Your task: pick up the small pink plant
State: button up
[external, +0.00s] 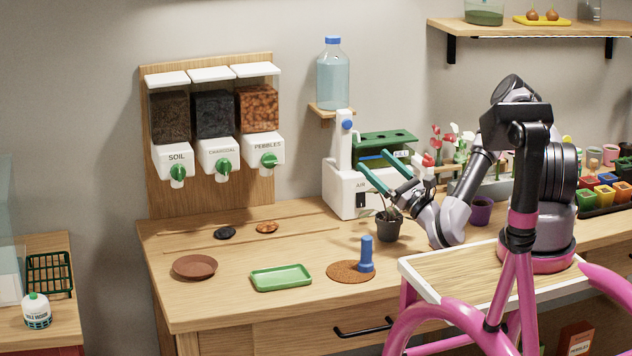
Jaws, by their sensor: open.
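My gripper (373,160) has two teal fingers spread apart, with nothing seen between them. It points up and left, in front of the white machine. A small dark pot (388,226) with a thin plant stands upright on the bench, below the fingers; its plant is partly hidden by my gripper, and I cannot make out its colour. Plants with pink, red and white flowers (435,143) stand in a row at the back, right of the gripper and partly behind my arm. Which of these is the small pink plant I cannot tell.
A white machine (346,188) with a green top stands close behind my gripper. A purple pot (481,211) stands to the right. A blue-handled tool (366,255) on a cork mat, a green tray (281,279) and a brown saucer (195,267) lie left, with clear bench between them.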

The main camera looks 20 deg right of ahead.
aim_at(384, 212)
jog(key=f+m+h, duration=0.1)
jog(key=f+h, duration=0.1)
jog(key=d+f+m+h, duration=0.1)
jog(key=f+m+h, duration=0.1)
jog(key=f+h, duration=0.1)
jog(key=w+d+f+m+h, duration=0.1)
jog(key=f+m+h, duration=0.1)
jog(key=shift+d+f, duration=0.15)
jog(key=shift+f, duration=0.1)
jog(key=f+h, duration=0.1)
jog(key=f, duration=0.1)
jog(key=d+f+m+g+h, duration=0.1)
jog(key=f, duration=0.2)
jog(key=s+d+f+g+h, duration=0.1)
jog(key=f+h, duration=0.1)
jog(key=shift+s+f+m, duration=0.1)
jog(key=shift+f+m, duration=0.1)
jog(key=shift+m, duration=0.2)
jog(key=shift+w+a, duration=0.15)
jog(key=shift+w, duration=2.35)
jog(key=shift+r, duration=0.1)
jog(key=c, duration=1.2)
